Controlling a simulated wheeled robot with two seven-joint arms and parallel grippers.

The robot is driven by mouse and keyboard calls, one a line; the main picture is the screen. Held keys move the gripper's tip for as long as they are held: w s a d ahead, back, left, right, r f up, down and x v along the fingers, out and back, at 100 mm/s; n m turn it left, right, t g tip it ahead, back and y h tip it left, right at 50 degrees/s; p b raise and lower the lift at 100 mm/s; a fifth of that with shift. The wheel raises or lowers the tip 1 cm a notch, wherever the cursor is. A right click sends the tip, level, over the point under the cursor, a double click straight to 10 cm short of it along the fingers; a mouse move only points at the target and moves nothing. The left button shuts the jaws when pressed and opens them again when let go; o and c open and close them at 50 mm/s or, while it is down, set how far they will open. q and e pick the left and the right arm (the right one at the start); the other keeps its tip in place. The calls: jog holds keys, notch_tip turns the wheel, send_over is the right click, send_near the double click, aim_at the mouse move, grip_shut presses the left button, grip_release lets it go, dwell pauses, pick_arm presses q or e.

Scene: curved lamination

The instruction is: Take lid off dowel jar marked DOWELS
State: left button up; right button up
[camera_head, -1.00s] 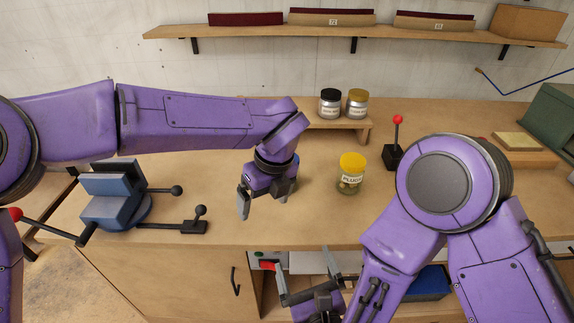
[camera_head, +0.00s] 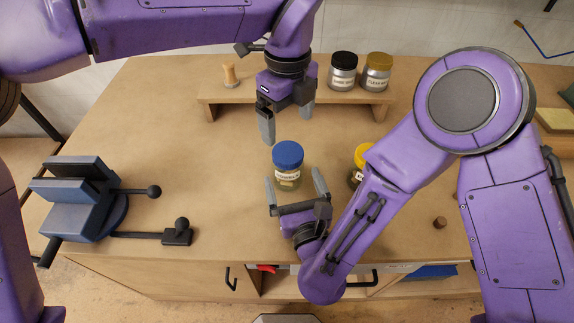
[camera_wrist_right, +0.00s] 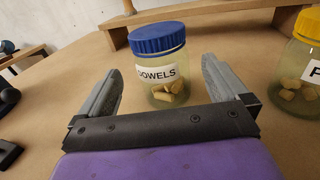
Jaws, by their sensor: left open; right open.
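The dowel jar (camera_head: 287,180) is clear with a blue lid (camera_head: 288,155) and stands upright on the bench. In the right wrist view the jar (camera_wrist_right: 162,85) shows its DOWELS label and several tan dowels inside; its blue lid (camera_wrist_right: 158,38) is on. My right gripper (camera_head: 296,190) is open low at the jar's front, its fingers pointing toward the jar. In the right wrist view the fingers (camera_wrist_right: 160,85) lie on either side of the jar, with gaps. My left gripper (camera_head: 287,125) is open and empty, pointing down above and behind the blue lid.
A yellow-lidded jar (camera_head: 362,155) stands to the right, partly behind my right arm. A low riser (camera_head: 230,108) behind holds a black-lidded jar (camera_head: 342,72), a gold-lidded jar (camera_head: 376,72) and a wooden peg (camera_head: 231,76). A blue vise (camera_head: 85,200) is at left.

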aim_at(286, 158)
pick_arm(q)
jog(key=shift+w+f, duration=0.2)
jog(key=shift+w, duration=0.05)
pick_arm(e)
jog(key=x, duration=0.6)
jog(key=shift+w+d+f, duration=0.1)
jog(key=shift+w+f, duration=0.05)
jog(key=shift+w, duration=0.3)
pick_arm(q)
jog(key=shift+s+r, duration=0.1)
pick_arm(e)
jog(key=shift+w, duration=0.25)
